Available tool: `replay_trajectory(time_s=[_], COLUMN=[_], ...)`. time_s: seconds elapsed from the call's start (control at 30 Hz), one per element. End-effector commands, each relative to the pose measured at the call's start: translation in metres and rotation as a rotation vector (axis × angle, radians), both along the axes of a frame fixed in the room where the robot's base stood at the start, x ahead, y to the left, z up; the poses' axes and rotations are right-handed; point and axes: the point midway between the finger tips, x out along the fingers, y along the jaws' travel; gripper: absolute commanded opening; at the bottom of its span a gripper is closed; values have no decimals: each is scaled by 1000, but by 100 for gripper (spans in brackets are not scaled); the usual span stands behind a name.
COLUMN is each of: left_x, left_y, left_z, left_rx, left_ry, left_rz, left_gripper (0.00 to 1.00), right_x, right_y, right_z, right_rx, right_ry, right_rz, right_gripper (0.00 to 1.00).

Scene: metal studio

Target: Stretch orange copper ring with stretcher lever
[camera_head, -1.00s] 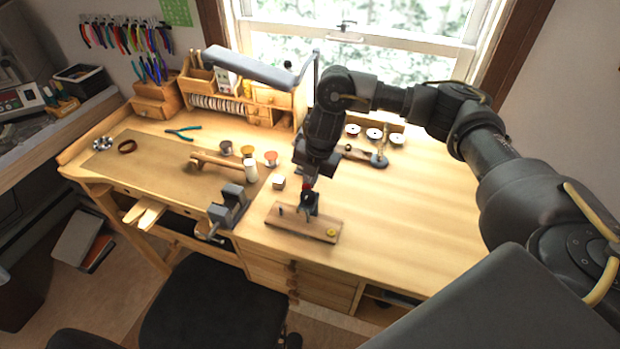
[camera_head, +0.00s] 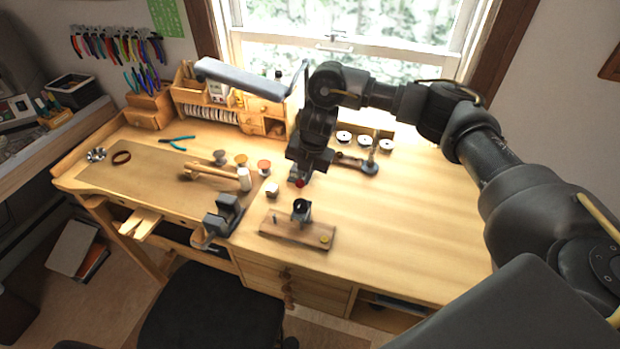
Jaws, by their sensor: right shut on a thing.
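A ring stretcher (camera_head: 301,211), a dark upright piece on a wooden board (camera_head: 282,230), stands near the bench's front edge. My right gripper (camera_head: 300,180) points down just above and behind it in the picture. It is shut on a small red piece (camera_head: 300,183), possibly the lever's knob. I cannot tell whether this joins the stretcher. A yellow round piece (camera_head: 325,239) lies at the board's right end. A brown-orange ring (camera_head: 121,157) lies at the left of the bench mat. I cannot make out a ring on the stretcher. My left gripper is not in view.
A vise (camera_head: 222,218) is left of the board. A lamp (camera_head: 240,78) hangs over the back. The bench's right side (camera_head: 415,225) is clear.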

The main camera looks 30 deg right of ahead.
Motion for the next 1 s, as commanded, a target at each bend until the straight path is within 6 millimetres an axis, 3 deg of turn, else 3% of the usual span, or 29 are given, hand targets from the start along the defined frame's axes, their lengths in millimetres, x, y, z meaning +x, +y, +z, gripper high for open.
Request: replay_trajectory(time_s=[0.03, 0.33, 1.0], left_x=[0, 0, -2], left_y=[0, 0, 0], left_z=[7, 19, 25], left_rx=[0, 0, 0], left_ry=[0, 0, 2], left_rz=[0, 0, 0], left_gripper=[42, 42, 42], right_x=[7, 21, 36], right_y=[-4, -17, -32], right_z=[12, 29, 38], right_rx=[-2, -1, 0], right_ry=[-15, -17, -14], right_rz=[-7, -8, -8], right_gripper=[0, 0, 0])
